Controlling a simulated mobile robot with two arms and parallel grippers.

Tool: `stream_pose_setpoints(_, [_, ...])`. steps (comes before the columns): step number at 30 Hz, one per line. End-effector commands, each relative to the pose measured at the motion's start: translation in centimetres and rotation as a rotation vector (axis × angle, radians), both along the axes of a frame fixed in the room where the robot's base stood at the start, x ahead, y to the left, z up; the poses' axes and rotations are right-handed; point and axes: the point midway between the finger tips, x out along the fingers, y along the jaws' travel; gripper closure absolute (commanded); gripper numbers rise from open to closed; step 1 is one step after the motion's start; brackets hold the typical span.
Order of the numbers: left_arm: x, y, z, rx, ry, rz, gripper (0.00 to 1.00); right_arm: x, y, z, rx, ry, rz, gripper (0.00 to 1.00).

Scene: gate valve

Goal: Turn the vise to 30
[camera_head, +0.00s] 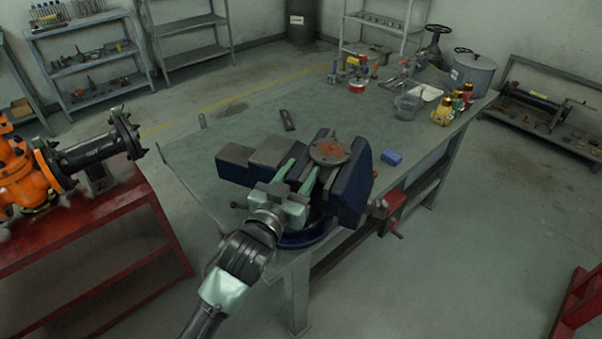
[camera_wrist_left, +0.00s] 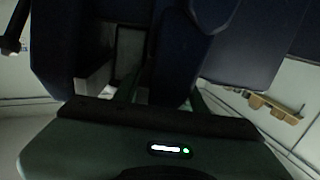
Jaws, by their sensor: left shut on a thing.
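The vise (camera_head: 352,190) is dark blue with grey steel faces and stands on the near corner of the workbench. Its jaws sit around a round rusty-brown flange (camera_head: 330,151). My left gripper (camera_head: 303,172) reaches up from the lower left, with its two pale green fingers at the vise's near side below the flange. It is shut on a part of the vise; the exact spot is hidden. In the left wrist view the vise's dark blue body (camera_wrist_left: 115,50) fills the upper part, close in front of the gripper. My right gripper is not in view.
The grey-green workbench (camera_head: 240,125) carries a small blue block (camera_head: 392,158) right of the vise and a dark flat piece (camera_head: 287,120) behind it. Several jars and tools stand at its far end. A red table (camera_head: 100,235) with an orange valve (camera_head: 18,175) stands left.

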Motion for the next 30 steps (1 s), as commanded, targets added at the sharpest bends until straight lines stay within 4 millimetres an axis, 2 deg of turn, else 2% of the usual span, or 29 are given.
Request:
stream_pose_setpoints(11, [0.2,-0.6,0.0,-0.002,-0.002,0.076,1.00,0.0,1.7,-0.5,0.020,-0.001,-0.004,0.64])
stream_pose_setpoints(27, [0.3,-0.6,0.1,0.000,-0.004,0.088,1.00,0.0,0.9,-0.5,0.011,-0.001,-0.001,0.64])
stream_pose_setpoints(28, [0.3,-0.6,0.1,0.000,-0.004,0.088,0.56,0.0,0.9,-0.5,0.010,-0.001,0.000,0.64])
stream_pose_setpoints(30, [0.3,-0.6,0.1,0.000,-0.004,0.088,0.37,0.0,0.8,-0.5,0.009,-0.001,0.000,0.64])
